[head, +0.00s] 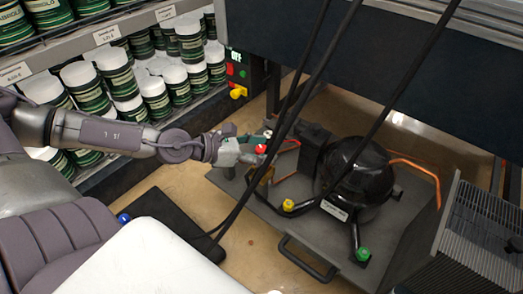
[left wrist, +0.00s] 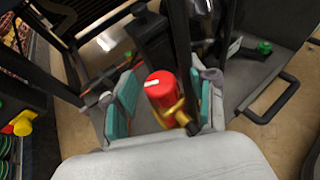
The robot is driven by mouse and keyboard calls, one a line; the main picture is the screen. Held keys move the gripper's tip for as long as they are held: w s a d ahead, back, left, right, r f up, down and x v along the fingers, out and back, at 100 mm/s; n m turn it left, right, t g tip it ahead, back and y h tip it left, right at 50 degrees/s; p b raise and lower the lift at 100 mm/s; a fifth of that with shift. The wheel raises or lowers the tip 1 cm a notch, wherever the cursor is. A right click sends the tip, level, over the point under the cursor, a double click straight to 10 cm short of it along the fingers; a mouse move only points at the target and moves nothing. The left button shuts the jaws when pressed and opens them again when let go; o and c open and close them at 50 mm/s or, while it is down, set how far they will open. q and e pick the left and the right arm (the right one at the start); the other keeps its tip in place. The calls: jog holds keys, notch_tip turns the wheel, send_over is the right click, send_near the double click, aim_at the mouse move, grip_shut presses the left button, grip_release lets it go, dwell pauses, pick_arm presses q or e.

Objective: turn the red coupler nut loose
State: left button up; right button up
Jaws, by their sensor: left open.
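The red coupler nut (head: 261,149) shows as a small red cap by the compressor's pipes in the head view. In the left wrist view the red coupler nut (left wrist: 161,84) is a red cylinder with a white mark, on a brass fitting (left wrist: 177,114). My left gripper (head: 252,147) is at the nut, its arm reaching in from the left. In the left wrist view my left gripper (left wrist: 163,92) is open, with one teal-padded finger on each side of the nut. A gap shows at the left finger; contact at the right one is unclear. My right gripper is out of view.
The black compressor (head: 352,178) stands on a grey tray (head: 270,211) with a handle (head: 306,260). Yellow (head: 288,205) and green (head: 363,254) caps sit nearby. Black hoses (head: 262,172) pass close to the gripper. Shelves of cans (head: 113,65) stand at left.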

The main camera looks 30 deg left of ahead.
pick_arm(q)
grip_shut()
